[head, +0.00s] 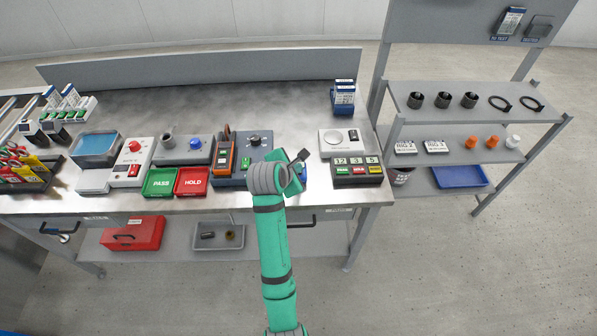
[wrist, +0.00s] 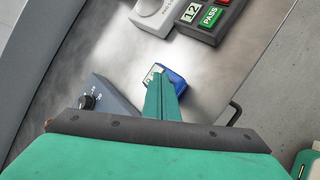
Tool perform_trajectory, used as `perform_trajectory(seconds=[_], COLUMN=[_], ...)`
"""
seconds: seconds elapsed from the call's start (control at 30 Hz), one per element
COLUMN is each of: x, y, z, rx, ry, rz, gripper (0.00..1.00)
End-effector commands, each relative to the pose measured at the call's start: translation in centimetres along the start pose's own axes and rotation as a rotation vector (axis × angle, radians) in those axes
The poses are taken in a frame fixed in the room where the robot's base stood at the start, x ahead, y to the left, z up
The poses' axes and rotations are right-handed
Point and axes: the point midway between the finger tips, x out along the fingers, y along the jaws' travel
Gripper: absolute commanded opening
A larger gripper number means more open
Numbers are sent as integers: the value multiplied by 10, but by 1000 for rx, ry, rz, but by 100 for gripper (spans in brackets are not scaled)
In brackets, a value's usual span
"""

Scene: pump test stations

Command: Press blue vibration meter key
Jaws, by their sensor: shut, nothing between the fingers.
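A small blue device with a pale face (wrist: 177,77) lies on the bench in the wrist view, mostly covered by my gripper (wrist: 160,78). I take it to be the vibration meter; its key cannot be made out. In the head view only a blue sliver of the device (head: 303,173) shows beside my wrist. My gripper (head: 302,156) is shut and empty, above the bench between the grey box with a black knob (head: 255,141) and the counter box. Whether the fingertips touch the device cannot be told.
The black counter box (head: 357,182) with coloured keys stands right of my gripper, with a pale scale (head: 331,148) behind it. PASS (head: 159,183) and HOLD (head: 193,183) trays lie left. A grey box with a round blue button (head: 195,144) stands behind them. The back bench is mostly clear.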

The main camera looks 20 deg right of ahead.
Motion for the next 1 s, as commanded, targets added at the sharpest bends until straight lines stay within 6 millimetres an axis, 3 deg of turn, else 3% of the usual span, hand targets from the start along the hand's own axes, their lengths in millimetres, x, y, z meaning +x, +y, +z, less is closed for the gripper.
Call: perform_trajectory(seconds=[0.57, 1.0], x=[-8, -33], y=[6, 25], z=[6, 25], rx=[0, 1], ry=[0, -1], rz=[1, 1], gripper=[0, 0])
